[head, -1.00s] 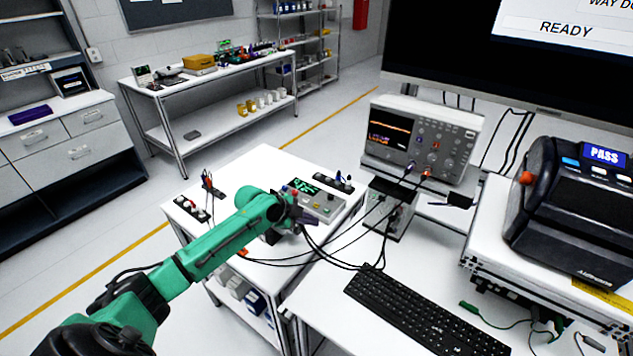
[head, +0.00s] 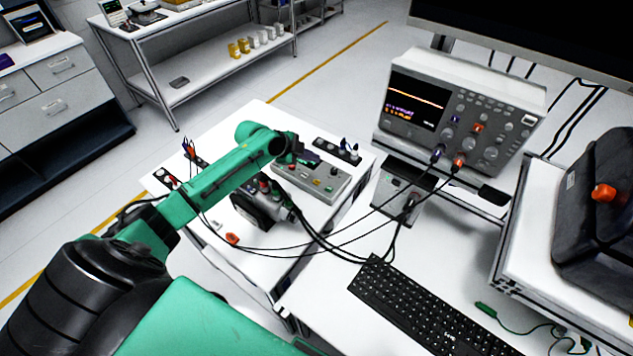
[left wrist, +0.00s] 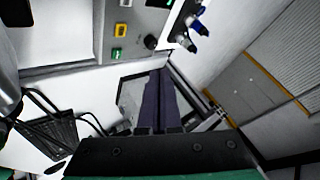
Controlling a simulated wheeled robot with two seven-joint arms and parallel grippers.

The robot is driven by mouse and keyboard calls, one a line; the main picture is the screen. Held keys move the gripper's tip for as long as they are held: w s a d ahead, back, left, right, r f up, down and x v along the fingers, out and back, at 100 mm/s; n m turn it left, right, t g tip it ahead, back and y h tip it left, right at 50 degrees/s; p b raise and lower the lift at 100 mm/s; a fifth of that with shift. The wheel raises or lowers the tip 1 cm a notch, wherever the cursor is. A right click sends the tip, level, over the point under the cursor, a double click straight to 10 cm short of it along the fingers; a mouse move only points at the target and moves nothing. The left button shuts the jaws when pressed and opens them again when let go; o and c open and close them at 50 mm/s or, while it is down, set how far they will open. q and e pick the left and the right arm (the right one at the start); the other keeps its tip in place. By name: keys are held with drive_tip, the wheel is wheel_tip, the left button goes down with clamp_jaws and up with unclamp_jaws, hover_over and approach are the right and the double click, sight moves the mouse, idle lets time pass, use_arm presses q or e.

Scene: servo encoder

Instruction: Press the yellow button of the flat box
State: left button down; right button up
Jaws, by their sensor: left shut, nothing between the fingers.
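The flat box (head: 325,190) is light grey and lies on the small white table, with small coloured controls on top. There the yellow button (left wrist: 121,30) sits above a green button (left wrist: 117,55), with a black knob (left wrist: 150,42) to the right. My left gripper (head: 308,157) is over the back part of the box and hides some of it. In the left wrist view its dark fingers (left wrist: 159,75) are together and empty, pointing below and right of the yellow button. My right gripper is not in view.
A grey device with a dark wheel-like part (head: 258,205) stands in front of the box, with black cables running right. A dark strip with knobs (head: 338,150) lies behind the box. An oscilloscope (head: 455,115) and keyboard (head: 425,310) are on the right.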

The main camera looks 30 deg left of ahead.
sight(313, 182)
use_arm(q)
wheel_tip(313, 182, down, 3)
drive_tip(key=shift+w+f+b, duration=0.1)
drive_tip(key=shift+f+b, duration=0.05)
drive_tip(key=shift+b, duration=0.85)
drive_tip(key=f+b, duration=0.3)
drive_tip(key=shift+s+d+f, duration=0.15)
drive_tip(key=shift+s, duration=0.1)
drive_tip(key=shift+f+b, duration=0.3)
drive_tip(key=shift+f, duration=0.05)
drive_tip(key=shift+w+f, duration=0.15)
drive_tip(key=shift+w, duration=0.05)
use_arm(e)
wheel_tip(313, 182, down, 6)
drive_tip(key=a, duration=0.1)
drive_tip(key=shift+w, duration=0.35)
use_arm(q)
drive_tip(key=shift+s, duration=0.1)
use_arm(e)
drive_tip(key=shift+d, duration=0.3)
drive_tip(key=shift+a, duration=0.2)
